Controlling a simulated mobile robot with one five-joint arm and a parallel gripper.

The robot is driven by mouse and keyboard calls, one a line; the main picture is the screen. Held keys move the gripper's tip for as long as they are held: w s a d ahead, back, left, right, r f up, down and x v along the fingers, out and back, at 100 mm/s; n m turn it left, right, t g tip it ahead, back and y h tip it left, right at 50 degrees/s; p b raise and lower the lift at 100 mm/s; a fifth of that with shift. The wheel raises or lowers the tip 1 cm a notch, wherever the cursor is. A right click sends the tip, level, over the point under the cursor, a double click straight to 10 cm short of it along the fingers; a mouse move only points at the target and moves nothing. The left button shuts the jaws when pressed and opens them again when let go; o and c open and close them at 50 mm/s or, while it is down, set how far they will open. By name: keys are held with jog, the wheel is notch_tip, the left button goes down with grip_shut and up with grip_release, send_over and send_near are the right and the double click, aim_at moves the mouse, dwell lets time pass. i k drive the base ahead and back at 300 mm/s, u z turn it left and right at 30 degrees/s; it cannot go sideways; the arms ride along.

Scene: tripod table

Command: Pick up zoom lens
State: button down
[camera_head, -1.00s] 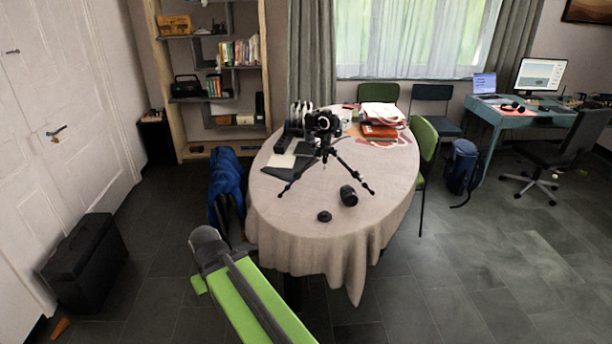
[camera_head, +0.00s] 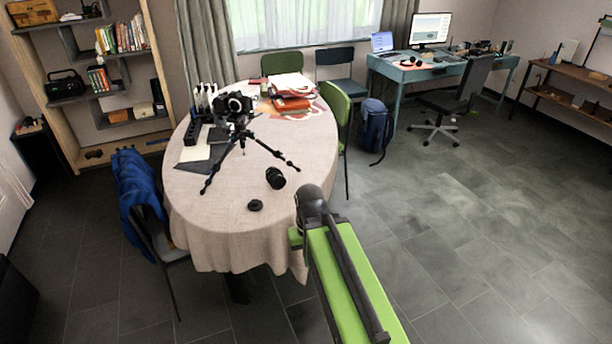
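The zoom lens (camera_head: 275,178) is a black cylinder lying on the cloth-covered oval table (camera_head: 305,160), right of the tripod's legs. A small flat black round piece (camera_head: 255,205) lies in front of it, nearer the table's front edge. A black camera (camera_head: 236,104) sits on a small black tripod (camera_head: 240,136) with spread legs on the table. My green arm reaches in from the bottom, its dark end joint by the table's front right edge. My gripper does not show, so its state is hidden.
Books and papers (camera_head: 290,88) and dark folders (camera_head: 200,160) lie on the table. A chair with a blue jacket (camera_head: 138,185) stands at left, a green chair (camera_head: 337,104) at right. A blue backpack (camera_head: 375,130) is on the floor. Floor at right is open.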

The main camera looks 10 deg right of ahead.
aim_at(277, 182)
jog(key=z, duration=0.75)
jog(key=i, duration=1.25)
jog(key=z, duration=5.9)
jog(key=i, duration=0.1)
jog(key=z, duration=3.45)
jog(key=i, duration=1)
jog(key=u, duration=0.1)
